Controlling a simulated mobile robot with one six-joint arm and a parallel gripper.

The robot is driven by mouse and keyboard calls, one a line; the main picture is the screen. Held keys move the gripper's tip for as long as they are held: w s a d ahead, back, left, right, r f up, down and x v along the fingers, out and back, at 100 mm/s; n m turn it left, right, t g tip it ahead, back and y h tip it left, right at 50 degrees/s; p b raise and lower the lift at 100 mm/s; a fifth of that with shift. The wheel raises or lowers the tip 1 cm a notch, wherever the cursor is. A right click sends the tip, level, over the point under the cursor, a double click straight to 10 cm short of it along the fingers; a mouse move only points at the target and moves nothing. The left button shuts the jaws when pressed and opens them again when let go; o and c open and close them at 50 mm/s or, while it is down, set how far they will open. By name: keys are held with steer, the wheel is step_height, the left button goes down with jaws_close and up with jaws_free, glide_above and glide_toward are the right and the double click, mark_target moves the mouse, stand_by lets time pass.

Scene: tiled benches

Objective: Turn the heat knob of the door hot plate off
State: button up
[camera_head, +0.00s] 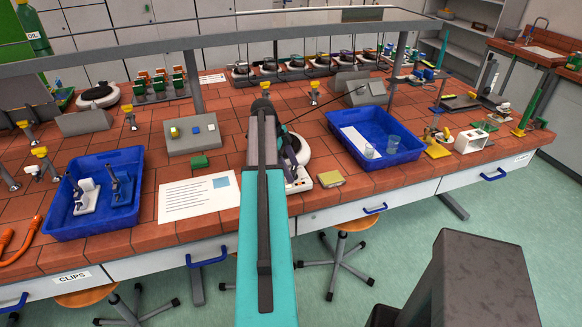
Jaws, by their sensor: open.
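A white hot plate (322,154) with a round top stands on the near bench, just right of my arm. Its left side is hidden behind my arm, and its knob cannot be made out. Dark parts of my gripper (291,164) show at the left of this hot plate, close to its front. The jaws are open, with nothing seen between them; whether they touch the hot plate cannot be told. Another white hot plate (98,97) stands at the back left of the bench. Nothing readable marks either one as the door hot plate.
A blue tray (378,123) with beakers is right of the near hot plate. A yellowish block (331,179) lies at its front right. A paper sheet (190,203) and another blue tray (72,232) are on the left. A grey rail (213,43) spans above the bench.

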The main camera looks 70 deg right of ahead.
steer(key=shift+f, duration=0.1)
steer(key=c, duration=1.1)
steer(key=shift+o, duration=0.2)
